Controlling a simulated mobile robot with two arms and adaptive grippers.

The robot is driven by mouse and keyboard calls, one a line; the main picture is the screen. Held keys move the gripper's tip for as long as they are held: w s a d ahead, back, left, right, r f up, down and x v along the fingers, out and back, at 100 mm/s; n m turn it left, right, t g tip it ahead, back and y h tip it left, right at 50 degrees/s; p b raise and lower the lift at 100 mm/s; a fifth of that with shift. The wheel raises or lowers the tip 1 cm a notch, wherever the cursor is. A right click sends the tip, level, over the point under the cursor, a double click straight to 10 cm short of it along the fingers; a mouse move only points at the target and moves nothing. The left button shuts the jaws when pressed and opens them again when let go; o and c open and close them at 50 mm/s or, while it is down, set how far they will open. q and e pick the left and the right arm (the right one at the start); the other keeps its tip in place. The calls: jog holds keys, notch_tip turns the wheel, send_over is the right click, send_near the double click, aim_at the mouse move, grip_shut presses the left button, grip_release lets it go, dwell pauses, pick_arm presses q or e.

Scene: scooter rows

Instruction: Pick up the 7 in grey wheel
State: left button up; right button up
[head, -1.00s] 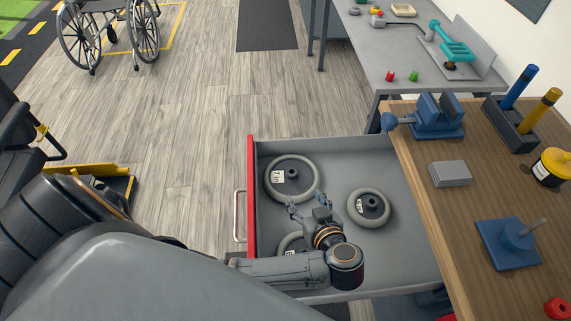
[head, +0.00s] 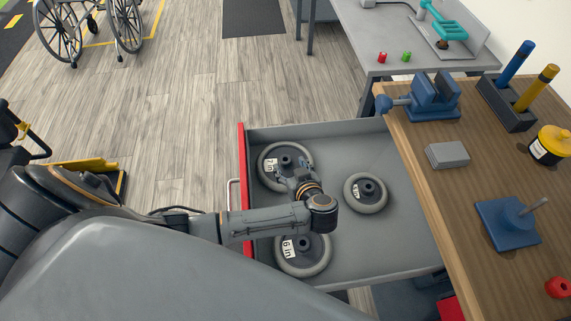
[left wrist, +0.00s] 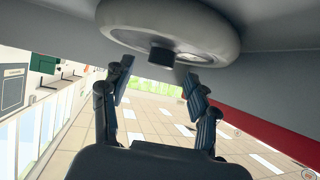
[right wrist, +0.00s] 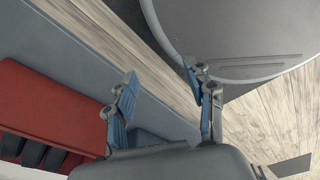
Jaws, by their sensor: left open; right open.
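The 7 in grey wheel (head: 286,160) lies flat in the open drawer, near its red front, with its white label facing up. My left gripper (head: 290,174) is open over the wheel's near right part and hides some of it. In the left wrist view the wheel (left wrist: 180,22) spans the top, its dark hub between the open fingers (left wrist: 157,78); I see no grip on it. My right gripper (right wrist: 160,82) is open and empty, seen only in the right wrist view, away from the wheels.
The drawer (head: 345,135) also holds a 6 in wheel (head: 318,262), partly under my left arm, and a smaller wheel (head: 367,192) at right. The wooden bench (head: 415,165) borders the drawer's right side, bearing a blue vise (head: 435,98). Drawer floor beyond the wheels is clear.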

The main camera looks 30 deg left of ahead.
aim_at(285, 157)
pick_arm(q)
jog(key=x, duration=0.3)
jog(key=shift+w+a, duration=0.1)
jog(key=shift+a, duration=0.2)
grip_shut()
jog(key=shift+r, duration=0.15)
jog(key=shift+r, duration=0.1)
